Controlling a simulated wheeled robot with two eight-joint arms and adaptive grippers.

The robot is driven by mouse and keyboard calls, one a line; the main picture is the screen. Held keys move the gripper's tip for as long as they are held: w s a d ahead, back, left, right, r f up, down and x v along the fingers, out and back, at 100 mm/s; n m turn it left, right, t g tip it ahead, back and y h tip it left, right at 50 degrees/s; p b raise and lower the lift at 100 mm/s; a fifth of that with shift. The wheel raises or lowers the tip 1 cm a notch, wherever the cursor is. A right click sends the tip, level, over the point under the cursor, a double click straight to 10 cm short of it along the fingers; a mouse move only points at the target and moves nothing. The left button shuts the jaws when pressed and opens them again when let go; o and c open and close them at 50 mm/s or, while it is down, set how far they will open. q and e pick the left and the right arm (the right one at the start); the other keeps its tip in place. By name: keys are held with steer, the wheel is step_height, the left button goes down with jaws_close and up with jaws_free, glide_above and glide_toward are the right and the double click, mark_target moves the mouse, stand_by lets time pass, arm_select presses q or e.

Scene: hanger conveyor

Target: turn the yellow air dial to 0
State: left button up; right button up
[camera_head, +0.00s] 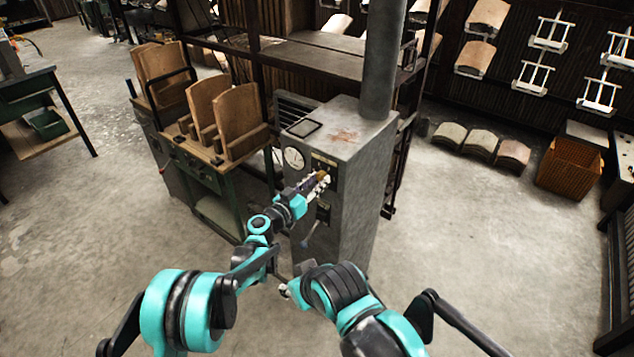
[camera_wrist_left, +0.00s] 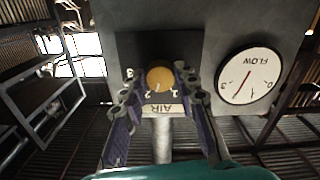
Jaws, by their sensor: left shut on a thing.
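The yellow air dial (camera_wrist_left: 160,78) is on the front of a grey cabinet (camera_head: 345,135). The left wrist view shows it upside down, with the AIR label (camera_wrist_left: 162,109) below it and the numerals 1, 2 and 3 around it. A thin mark on the dial appears to point near the 2. My left gripper (camera_wrist_left: 162,90) is shut on the dial, with one finger at each side. In the head view the left gripper (camera_head: 322,178) reaches the cabinet front and mostly hides the dial. My right gripper (camera_head: 284,291) is low in front of the cabinet; its jaws are unclear.
A round FLOW gauge (camera_wrist_left: 248,77) with a red needle is beside the dial; it also shows in the head view (camera_head: 294,158). A thick pipe (camera_head: 383,60) rises from the cabinet. A stand with curved wooden panels (camera_head: 240,120) is at its left.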

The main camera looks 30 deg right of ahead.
arm_select(q)
steer(key=n, duration=1.1)
steer(key=shift+b, duration=0.4)
steer(key=n, duration=0.5)
steer(key=shift+r, duration=0.1)
steer(key=n, duration=0.5)
steer(key=shift+n, duration=0.4)
steer(key=o, duration=1.2)
steer(key=shift+c, duration=0.2)
